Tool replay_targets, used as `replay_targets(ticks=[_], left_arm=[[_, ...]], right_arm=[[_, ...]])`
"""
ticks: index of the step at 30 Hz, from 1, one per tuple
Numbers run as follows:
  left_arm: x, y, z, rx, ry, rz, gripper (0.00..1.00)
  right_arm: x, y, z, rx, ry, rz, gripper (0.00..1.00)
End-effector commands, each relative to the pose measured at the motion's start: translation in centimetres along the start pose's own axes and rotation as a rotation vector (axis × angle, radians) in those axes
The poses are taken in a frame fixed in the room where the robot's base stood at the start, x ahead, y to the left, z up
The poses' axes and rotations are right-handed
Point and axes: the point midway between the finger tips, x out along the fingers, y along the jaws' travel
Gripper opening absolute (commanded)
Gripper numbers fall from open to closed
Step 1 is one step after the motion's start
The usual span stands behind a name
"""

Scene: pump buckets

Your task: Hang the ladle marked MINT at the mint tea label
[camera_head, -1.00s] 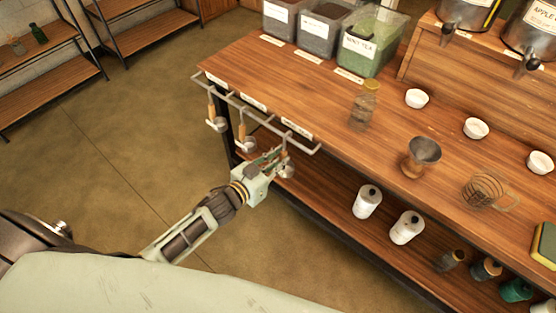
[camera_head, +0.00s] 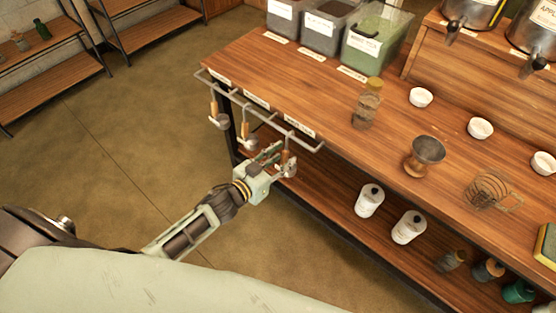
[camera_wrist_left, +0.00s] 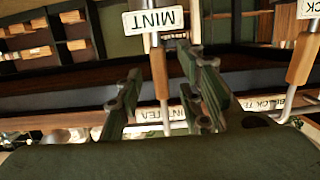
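The ladle marked MINT (camera_wrist_left: 160,75) has a wooden handle and a white tag (camera_wrist_left: 153,20), upside down in the left wrist view. In the head view this ladle (camera_head: 285,158) hangs upright below the rail's right part, its metal stem reaching up to the rail (camera_head: 255,103). The mint tea label (camera_head: 299,126) is on the table edge just above; it also shows in the left wrist view (camera_wrist_left: 155,113). My left gripper (camera_head: 272,158) is open, its fingers (camera_wrist_left: 165,85) on either side of the handle with gaps. My right gripper is out of view.
Two other ladles hang further left on the rail, the middle (camera_head: 246,130) and the left one (camera_head: 214,112). The wooden table (camera_head: 330,75) holds tea bins, a jar (camera_head: 366,105) and cups. White bottles (camera_head: 369,200) stand on its lower shelf. Floor to the left is clear.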

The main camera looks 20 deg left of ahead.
Motion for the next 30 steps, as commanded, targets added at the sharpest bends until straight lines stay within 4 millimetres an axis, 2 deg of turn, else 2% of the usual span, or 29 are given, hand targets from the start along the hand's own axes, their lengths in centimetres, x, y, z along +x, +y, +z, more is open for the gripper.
replay_targets(ticks=[5,12,18,24,30], left_arm=[[-1.8,0.0,0.2,0.002,-0.003,0.000,0.35],[-6.8,0.1,0.2,-0.001,-0.004,0.000,0.35],[-10.3,0.0,0.1,0.000,-0.002,0.000,0.35],[-11.8,0.0,0.0,0.000,0.000,0.000,0.35],[-12.0,0.0,0.1,0.000,-0.001,-0.001,0.35]], right_arm=[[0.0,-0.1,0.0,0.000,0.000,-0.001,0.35],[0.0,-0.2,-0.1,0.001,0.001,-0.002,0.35],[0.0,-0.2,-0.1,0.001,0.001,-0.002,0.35],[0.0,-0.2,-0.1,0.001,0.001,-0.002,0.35],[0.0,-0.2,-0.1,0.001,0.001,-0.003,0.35]])
